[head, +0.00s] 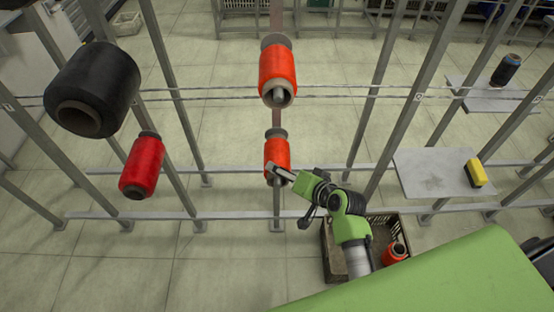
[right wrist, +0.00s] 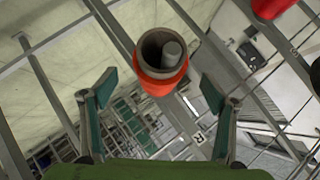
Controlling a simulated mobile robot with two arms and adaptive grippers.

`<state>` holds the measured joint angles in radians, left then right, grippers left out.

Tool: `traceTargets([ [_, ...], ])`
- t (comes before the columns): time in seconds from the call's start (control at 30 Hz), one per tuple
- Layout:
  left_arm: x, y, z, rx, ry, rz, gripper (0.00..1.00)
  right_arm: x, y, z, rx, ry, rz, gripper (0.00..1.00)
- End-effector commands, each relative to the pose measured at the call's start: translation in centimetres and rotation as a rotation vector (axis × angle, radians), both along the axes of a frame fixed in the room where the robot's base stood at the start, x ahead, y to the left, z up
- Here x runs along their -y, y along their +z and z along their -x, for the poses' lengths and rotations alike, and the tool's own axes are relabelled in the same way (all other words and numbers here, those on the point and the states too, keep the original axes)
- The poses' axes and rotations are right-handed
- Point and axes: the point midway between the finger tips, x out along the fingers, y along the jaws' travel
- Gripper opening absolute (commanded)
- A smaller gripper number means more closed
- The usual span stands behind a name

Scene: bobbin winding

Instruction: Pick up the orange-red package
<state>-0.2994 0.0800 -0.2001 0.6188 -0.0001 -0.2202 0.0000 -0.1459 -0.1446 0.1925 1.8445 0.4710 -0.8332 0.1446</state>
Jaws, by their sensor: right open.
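An orange-red package (head: 277,148) sits on a peg of the middle post in the head view, below a second orange-red package (head: 279,66). My right gripper (head: 283,174) is at the lower package's near end and covers part of it. In the right wrist view an orange-red package (right wrist: 158,84) shows its grey tube end with the peg inside. My right gripper (right wrist: 160,88) is open there, one finger to each side of the package, with visible gaps in the picture. Its depth relative to the fingers is hard to tell. My left gripper is not in view.
A black package (head: 93,88) and a red package (head: 142,168) hang at the left. A crate (head: 328,250) with an orange-red package (head: 395,252) stands on the floor below my arm. A grey shelf (head: 430,180) holds a yellow-black block (head: 475,173). Posts and horizontal rails surround the gripper.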

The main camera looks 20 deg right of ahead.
Motion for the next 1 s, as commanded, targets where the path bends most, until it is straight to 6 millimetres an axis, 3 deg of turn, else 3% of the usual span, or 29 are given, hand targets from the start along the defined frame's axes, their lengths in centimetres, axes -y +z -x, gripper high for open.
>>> traceTargets([
  [0.67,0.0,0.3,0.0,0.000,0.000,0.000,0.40,-1.3,-3.4,-5.0,0.000,-0.001,-0.001,0.79],
  [1.0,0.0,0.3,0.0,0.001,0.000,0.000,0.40,-1.5,-3.7,-5.5,-0.001,-0.001,0.001,0.79],
])
